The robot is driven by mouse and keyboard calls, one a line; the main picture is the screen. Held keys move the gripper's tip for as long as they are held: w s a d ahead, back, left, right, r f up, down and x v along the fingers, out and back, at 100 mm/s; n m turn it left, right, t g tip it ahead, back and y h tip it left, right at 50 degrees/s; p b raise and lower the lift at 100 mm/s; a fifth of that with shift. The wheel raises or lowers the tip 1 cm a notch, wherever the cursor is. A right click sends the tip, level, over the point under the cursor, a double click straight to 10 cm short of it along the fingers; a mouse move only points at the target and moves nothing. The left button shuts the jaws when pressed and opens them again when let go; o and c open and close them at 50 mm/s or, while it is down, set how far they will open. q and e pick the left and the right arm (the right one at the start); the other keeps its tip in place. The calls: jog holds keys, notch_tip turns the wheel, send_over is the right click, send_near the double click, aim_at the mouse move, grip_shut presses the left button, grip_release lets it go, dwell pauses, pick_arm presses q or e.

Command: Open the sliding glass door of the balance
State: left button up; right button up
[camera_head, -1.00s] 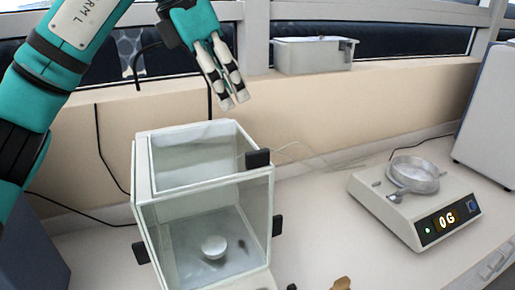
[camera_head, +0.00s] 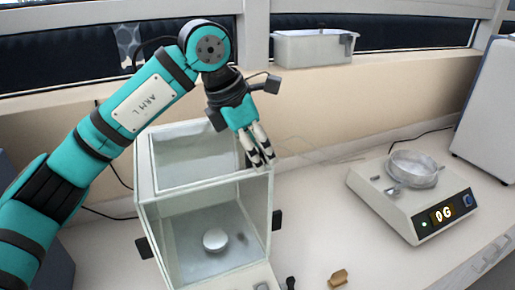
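The balance is a glass box with a pale frame (camera_head: 147,190), standing on the bench at the centre left. Its round pan (camera_head: 215,240) shows through the front glass. A black handle (camera_head: 277,220) sticks out on its right side and another black handle (camera_head: 143,248) on its left. My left gripper (camera_head: 263,163) points down at the top right front corner, its fingertips at the top handle's place. The fingers hide that handle. They are close together with a narrow gap, and I cannot tell whether they grip it. My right gripper is not in view.
A scale (camera_head: 405,205) with a metal dish (camera_head: 413,168) stands to the right and reads 0 G. A small brown object (camera_head: 338,278) lies on the bench in front. A grey bin (camera_head: 312,47) sits on the ledge behind. Bench between balance and scale is mostly clear.

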pick_arm(q)
grip_shut()
dwell(0.4)
jog(key=w+a+p, duration=0.1)
jog(key=w+p, duration=0.1)
jog(key=w, duration=0.2)
jog(key=w+a+p, duration=0.2)
jog(key=w, duration=0.2)
jog(key=w+a+p, duration=0.2)
jog(key=w+p, duration=0.1)
jog(key=w, duration=0.1)
jog(key=shift+w+a+r, duration=0.15)
jog(key=shift+w+r, duration=0.15)
jog(key=shift+w, duration=0.1)
jog(key=shift+w+a+f+p, duration=0.25)
jog(key=shift+w+p, duration=0.05)
jog(key=shift+w, duration=0.3)
grip_release()
